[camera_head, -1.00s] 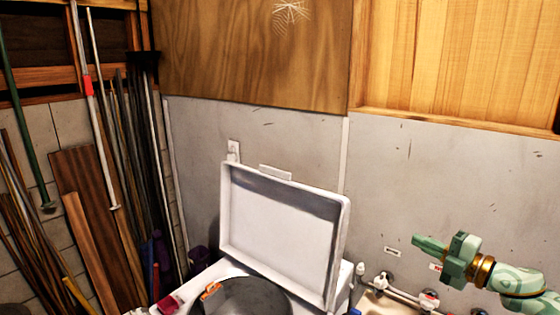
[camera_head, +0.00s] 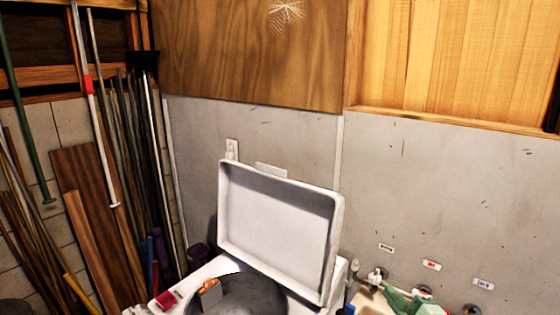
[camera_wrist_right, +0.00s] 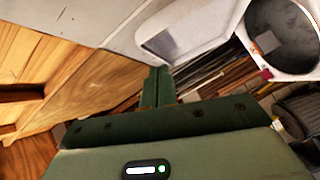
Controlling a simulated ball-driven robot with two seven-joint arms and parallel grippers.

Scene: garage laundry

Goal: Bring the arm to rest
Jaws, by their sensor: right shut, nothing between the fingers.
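My right gripper (camera_head: 398,300) is green and shows low in the head view, right of the open washer, partly cut off by the bottom edge. In the right wrist view, its two green fingers (camera_wrist_right: 157,87) lie together with nothing between them. My left gripper is in neither view.
A white top-loading washer stands with its lid (camera_head: 275,230) raised and its dark drum (camera_head: 250,295) open. A small grey and orange item (camera_head: 209,293) is at the drum's edge. Taps (camera_head: 377,276) line the wall near my right gripper. Poles and boards (camera_head: 88,210) lean at the left.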

